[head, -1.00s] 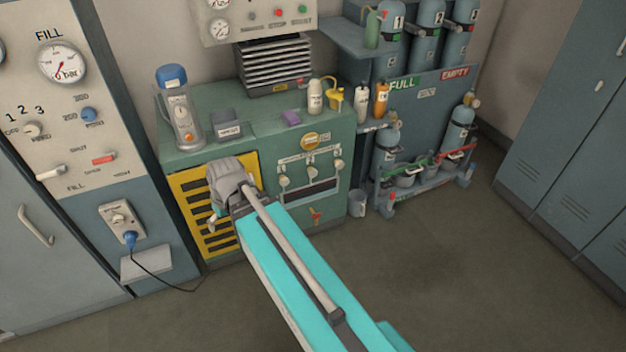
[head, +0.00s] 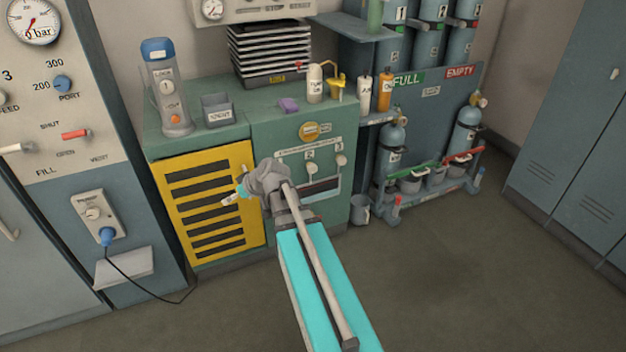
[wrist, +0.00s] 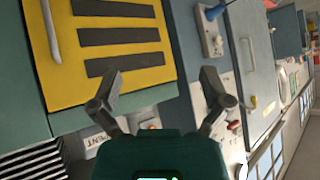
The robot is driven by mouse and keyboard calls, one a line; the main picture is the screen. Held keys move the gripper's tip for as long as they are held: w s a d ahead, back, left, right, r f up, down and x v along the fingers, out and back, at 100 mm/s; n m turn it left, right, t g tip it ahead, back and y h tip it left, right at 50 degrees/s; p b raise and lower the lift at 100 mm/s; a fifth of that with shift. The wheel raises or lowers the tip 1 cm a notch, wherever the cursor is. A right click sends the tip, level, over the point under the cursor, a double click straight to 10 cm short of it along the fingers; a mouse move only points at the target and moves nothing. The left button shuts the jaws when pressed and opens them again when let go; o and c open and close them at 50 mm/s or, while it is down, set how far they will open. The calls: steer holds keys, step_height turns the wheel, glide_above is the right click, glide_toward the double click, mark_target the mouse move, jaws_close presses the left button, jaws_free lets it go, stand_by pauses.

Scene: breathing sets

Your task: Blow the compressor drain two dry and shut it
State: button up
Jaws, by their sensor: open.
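The drain panel (head: 322,181) is on the green compressor's front, right of the yellow grille. Drain two (head: 310,167) is a pale round knob under the number 2, and drain three (head: 341,160) is to its right. Drain one's place is hidden behind my wrist. My gripper (head: 236,192) is open and empty in front of the grille's right edge, left of the drains, pointing left. In the wrist view, my open gripper (wrist: 160,82) shows the yellow grille (wrist: 105,45) beyond its fingers; no drain is recognisable there.
On the compressor top stand a grey canister with a blue cap (head: 165,88), a small grey bin (head: 217,110), a purple block (head: 289,105) and a white bottle (head: 314,84). A grey bucket (head: 360,209) and a cylinder rack (head: 430,120) are at right. Open floor lies in front.

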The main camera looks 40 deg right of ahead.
steer(key=w+d+f+t+b, duration=0.3)
steer(key=d+f+b, duration=0.2)
steer(key=d+b, duration=0.15)
steer(key=m+t+h+b, duration=0.3)
steer(key=t+h+b, duration=0.45)
steer(key=b, duration=1.45)
glide_toward(313, 169)
steer(key=s+a+g+h, duration=0.1)
steer(key=s+a+h, duration=0.1)
steer(key=s, duration=0.1)
steer(key=shift+w+d+r, duration=0.15)
steer(key=shift+d+r, duration=0.05)
steer(key=shift+r, duration=0.05)
steer(key=x, duration=1.4)
steer(key=shift+a+f, duration=0.1)
steer(key=shift+f, duration=0.1)
